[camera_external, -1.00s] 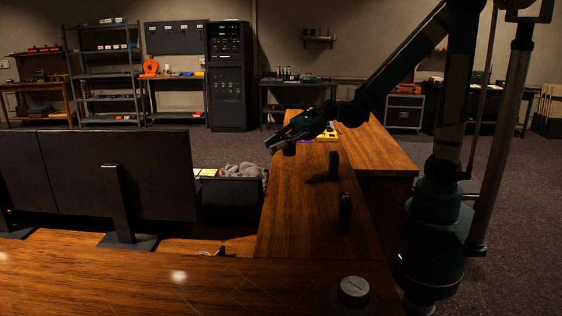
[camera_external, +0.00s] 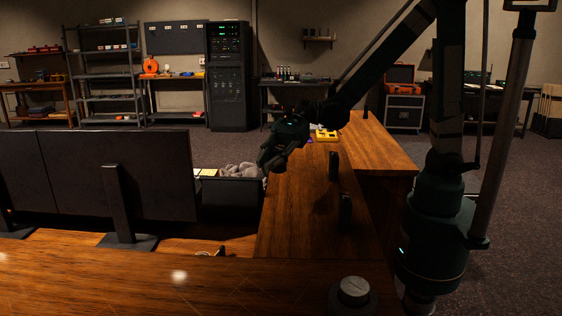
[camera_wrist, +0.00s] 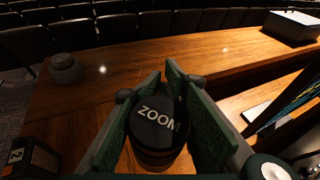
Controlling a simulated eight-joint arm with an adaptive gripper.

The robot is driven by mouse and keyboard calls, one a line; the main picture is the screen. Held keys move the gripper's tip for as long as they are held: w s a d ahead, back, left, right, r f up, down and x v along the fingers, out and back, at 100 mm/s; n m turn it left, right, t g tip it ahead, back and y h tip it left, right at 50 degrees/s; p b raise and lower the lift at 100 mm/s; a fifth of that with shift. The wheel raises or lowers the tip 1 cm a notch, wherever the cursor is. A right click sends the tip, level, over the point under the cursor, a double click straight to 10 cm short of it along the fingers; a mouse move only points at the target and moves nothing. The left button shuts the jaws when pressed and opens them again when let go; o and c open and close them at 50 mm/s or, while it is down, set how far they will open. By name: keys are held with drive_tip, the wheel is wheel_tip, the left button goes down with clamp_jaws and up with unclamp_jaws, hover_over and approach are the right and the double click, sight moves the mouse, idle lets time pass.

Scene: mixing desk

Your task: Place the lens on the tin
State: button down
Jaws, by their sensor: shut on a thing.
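My gripper (camera_wrist: 163,80) is shut on the lens (camera_wrist: 158,122), a dark round piece with "ZOOM" on its top, held between the two green finger pads. In the external view my gripper (camera_external: 266,160) is above the left edge of the wooden desk, and the lens cannot be made out against the dark fingers. The tin (camera_external: 352,291), a squat round pot with a paler lid, stands on the near counter, apart from my gripper. In the wrist view the tin (camera_wrist: 65,68) is at the upper left, beyond the fingers.
Two upright dark blocks (camera_external: 333,166) (camera_external: 345,212) stand on the wooden desk. A yellow device (camera_external: 326,136) lies farther back. Dark monitors (camera_external: 95,175) and a grey bin (camera_external: 232,198) are on the left. The counter around the tin is clear.

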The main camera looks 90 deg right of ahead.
drive_tip(key=s+a+r+n+g+y+p, duration=0.1)
drive_tip(key=s+a+n+g, duration=0.2)
drive_tip(key=a, duration=0.8)
drive_tip(key=s+a+r+n+g+p, duration=0.1)
drive_tip(key=s+a+n+g+p, duration=0.2)
drive_tip(key=a, duration=0.7)
drive_tip(key=r+n+g+h+p, duration=0.1)
drive_tip(key=n+g+p, duration=0.1)
drive_tip(key=n+g, duration=0.3)
hover_over(354, 291)
drive_tip(key=s+a, duration=0.3)
drive_tip(key=a, duration=0.1)
drive_tip(key=shift+s+a+m+g, duration=0.1)
drive_tip(key=shift+a+m+g, duration=0.1)
drive_tip(key=shift+m+g, duration=0.25)
drive_tip(key=shift+f, duration=2.9)
drive_tip(key=shift+f+b, duration=0.4)
drive_tip(key=shift+f, duration=1.65)
drive_tip(key=shift+f, duration=0.15)
